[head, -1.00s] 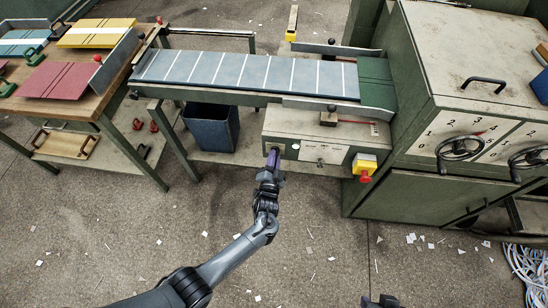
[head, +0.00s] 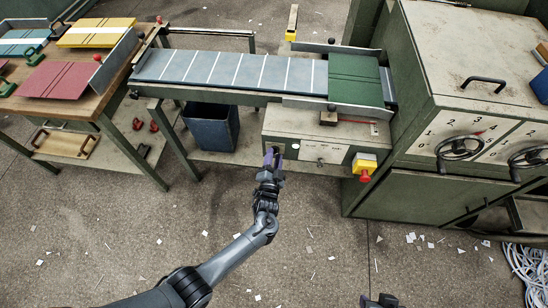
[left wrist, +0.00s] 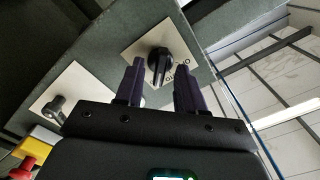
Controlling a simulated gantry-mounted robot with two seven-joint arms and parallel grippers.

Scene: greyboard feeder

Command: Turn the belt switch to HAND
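The belt switch is a black knob (left wrist: 160,62) on a white plate (left wrist: 133,48), seen in the left wrist view. Small lettering beside it is only partly legible, so I cannot read its setting. In the head view, my left gripper (head: 271,158) is at the front of the feeder's green-grey control box (head: 290,122) and hides the knob. In the left wrist view, the purple fingers of my left gripper (left wrist: 160,80) are apart, one on each side of the knob, with no clear contact. A dark part of my right arm (head: 380,300) shows at the bottom edge; its fingers cannot be made out.
A second, smaller switch (left wrist: 55,106) sits on another plate beside it. A yellow box with a red button (head: 365,164) is at the control box's right end. A green board (head: 354,80) lies on the blue belt (head: 240,70). A blue bin (head: 211,128) stands below.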

